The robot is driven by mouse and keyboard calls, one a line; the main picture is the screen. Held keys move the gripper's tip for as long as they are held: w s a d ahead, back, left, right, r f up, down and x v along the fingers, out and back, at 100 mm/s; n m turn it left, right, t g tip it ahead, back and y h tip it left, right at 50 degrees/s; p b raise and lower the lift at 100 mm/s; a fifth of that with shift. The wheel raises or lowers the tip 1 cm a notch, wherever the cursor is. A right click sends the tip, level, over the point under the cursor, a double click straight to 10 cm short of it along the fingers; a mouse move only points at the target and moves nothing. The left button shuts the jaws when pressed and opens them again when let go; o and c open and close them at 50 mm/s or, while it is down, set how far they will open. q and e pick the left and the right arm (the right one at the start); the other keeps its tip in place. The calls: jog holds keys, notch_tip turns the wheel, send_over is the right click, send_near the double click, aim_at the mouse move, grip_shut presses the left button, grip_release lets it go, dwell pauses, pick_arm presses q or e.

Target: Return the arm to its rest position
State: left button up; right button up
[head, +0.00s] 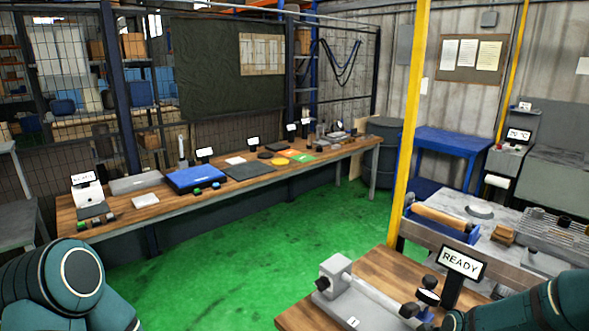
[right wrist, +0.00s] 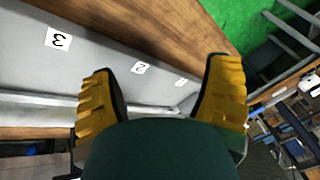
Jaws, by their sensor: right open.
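My right gripper (right wrist: 160,68) shows in the right wrist view as two yellow ribbed fingers spread wide apart, with nothing between them. A grey base plate with number labels 3, 2 and 1 (right wrist: 140,67) lies beyond the fingers, beside a wooden bench edge (right wrist: 180,30). In the head view, part of my right arm (head: 560,301) enters at the lower right, beside the grey bench fixture (head: 352,301) with its bar and dial gauge (head: 428,292). My left arm (head: 72,283) shows at the lower left; its gripper is outside the view.
A sign reading READY (head: 462,263) stands on the near wooden bench (head: 297,318), close to my right arm. A yellow post (head: 408,130) rises behind it. A long workbench (head: 150,208) with several items runs along the mesh wall. Green floor (head: 240,265) between the benches is clear.

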jog(key=s+a+f+m+g, duration=0.2)
jog(key=s+a+f, duration=0.55)
jog(key=s, duration=0.35)
jog(key=s+a+f+m+g, duration=0.1)
jog(key=s+a+f, duration=0.6)
jog(key=s, duration=0.4)
pick_arm(q)
notch_tip(320, 180, down, 10)
jog(key=s+b, duration=0.1)
jog(key=b, duration=0.8)
jog(key=shift+s+d+r, duration=0.15)
jog(key=shift+s+d, duration=0.05)
jog(key=shift+d, duration=0.05)
pick_arm(e)
jog(key=w+a+f+n+t, duration=0.1)
jog(key=w+a+f, duration=0.2)
jog(key=w, duration=0.3)
jog(key=shift+a+f+t+y, duration=0.25)
jog(key=shift+a+t+y, duration=0.05)
jog(key=shift+t+y, duration=0.1)
jog(key=shift+w, duration=0.1)
